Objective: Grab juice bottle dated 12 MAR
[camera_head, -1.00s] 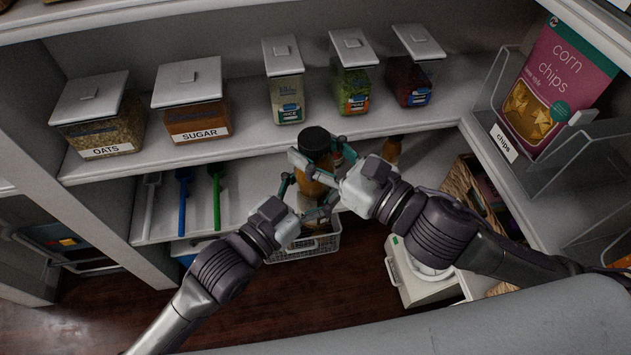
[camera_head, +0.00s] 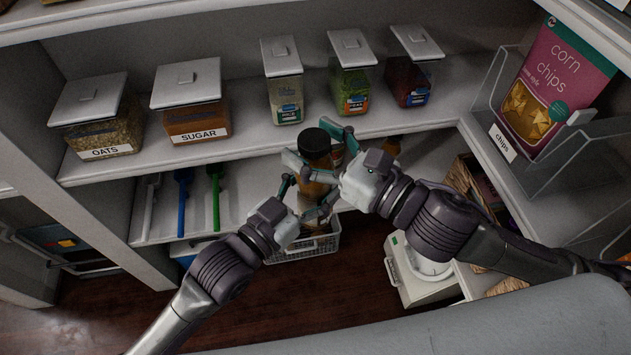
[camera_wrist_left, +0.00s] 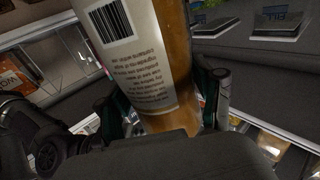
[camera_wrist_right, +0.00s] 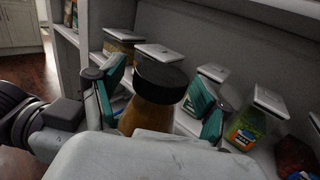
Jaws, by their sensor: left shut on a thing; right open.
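A juice bottle with a black cap (camera_head: 315,143) and orange-brown contents stands roughly upright between my two grippers. My left gripper (camera_head: 310,203) is shut on its lower part. The left wrist view shows the bottle's label (camera_wrist_left: 130,50) with a barcode and small text; I see no readable date. My right gripper (camera_head: 322,153) is open, with its fingers on both sides of the upper bottle. In the right wrist view the bottle's cap (camera_wrist_right: 160,80) lies between the open teal fingers.
Lidded containers of oats (camera_head: 105,135) and sugar (camera_head: 195,120) stand on the shelf above, with several more to their right. A wire basket (camera_head: 325,245) is below the bottle. A white scale (camera_head: 415,285) stands lower right. A chips holder (camera_head: 535,150) is at right.

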